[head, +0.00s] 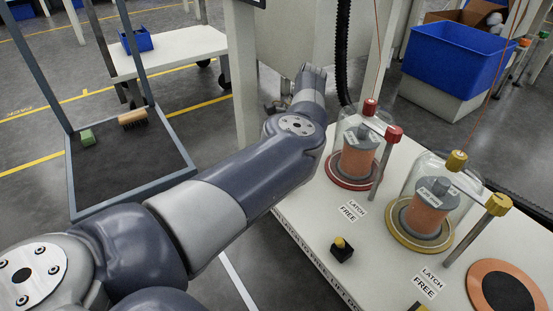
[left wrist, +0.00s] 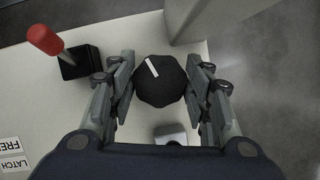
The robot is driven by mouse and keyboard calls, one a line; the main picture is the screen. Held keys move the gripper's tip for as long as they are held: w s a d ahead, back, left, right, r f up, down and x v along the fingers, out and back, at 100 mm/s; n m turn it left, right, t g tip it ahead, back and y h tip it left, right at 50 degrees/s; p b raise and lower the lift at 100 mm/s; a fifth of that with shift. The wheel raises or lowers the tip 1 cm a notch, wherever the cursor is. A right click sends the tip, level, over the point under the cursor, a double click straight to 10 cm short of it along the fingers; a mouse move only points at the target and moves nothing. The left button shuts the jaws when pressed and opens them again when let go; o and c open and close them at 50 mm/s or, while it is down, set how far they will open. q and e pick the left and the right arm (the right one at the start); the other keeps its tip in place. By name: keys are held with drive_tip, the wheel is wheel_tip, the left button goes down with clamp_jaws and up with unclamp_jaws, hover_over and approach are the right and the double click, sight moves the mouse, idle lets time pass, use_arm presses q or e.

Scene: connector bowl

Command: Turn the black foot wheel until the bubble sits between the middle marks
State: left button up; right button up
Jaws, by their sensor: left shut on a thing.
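The black foot wheel (left wrist: 160,88), a faceted knob with a white line near its top, lies between the fingers of my left gripper (left wrist: 160,93) in the left wrist view. The fingers are shut on its left and right sides. The white line leans slightly left of upright. In the head view my left arm reaches away to the far edge of the white bench; its wrist (head: 308,88) hides the wheel. I make out no bubble or middle marks in either view. My right gripper is not in view.
A red-knobbed lever on a black block (left wrist: 72,58) stands left of the wheel. A small pale object (left wrist: 170,134) lies just below it. Glass domes with a red base (head: 342,181) and a yellow base (head: 400,228) stand on the bench, right of my arm.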

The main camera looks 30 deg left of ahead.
use_arm(q)
drive_tip(key=shift+n+g+h, duration=0.3)
drive_tip(key=shift+n+h, duration=0.1)
drive_tip(key=shift+n, duration=0.7)
drive_tip(key=o, duration=1.1)
drive_tip(key=shift+c, duration=0.2)
wheel_tip(320, 180, up, 10)
